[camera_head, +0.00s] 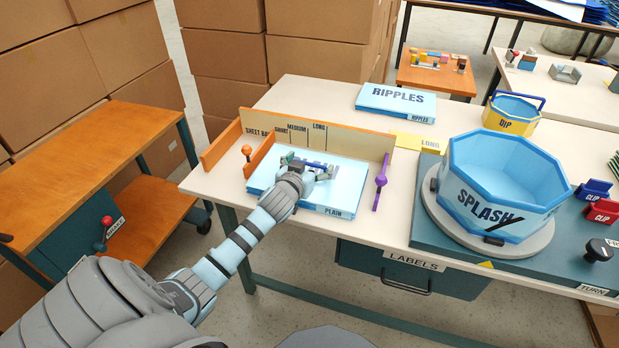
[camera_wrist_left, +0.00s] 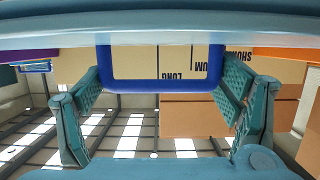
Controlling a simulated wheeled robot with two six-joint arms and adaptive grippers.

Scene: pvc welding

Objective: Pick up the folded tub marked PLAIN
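The folded tub marked PLAIN (camera_head: 343,194) is a flat light-blue slab lying in an open-sided tray on the near table. My left gripper (camera_head: 307,168) is over its middle and hides part of the top lettering. In the left wrist view, the tub's slab (camera_wrist_left: 160,35) crosses the top, with a dark-blue loop handle (camera_wrist_left: 160,86) hanging below it in the picture. The left gripper's fingers (camera_wrist_left: 162,90) are spread on either side of this handle. I cannot tell whether they touch it. My right gripper is not in view.
Behind the slab stands a tan board (camera_head: 330,136) marked SHORT, MEDIUM and LONG. An orange side wall (camera_head: 221,147) and a purple lever (camera_head: 381,181) flank it. A SPLASH tub (camera_head: 500,207) stands right on a turntable. The folded RIPPLES slab (camera_head: 396,101) lies behind.

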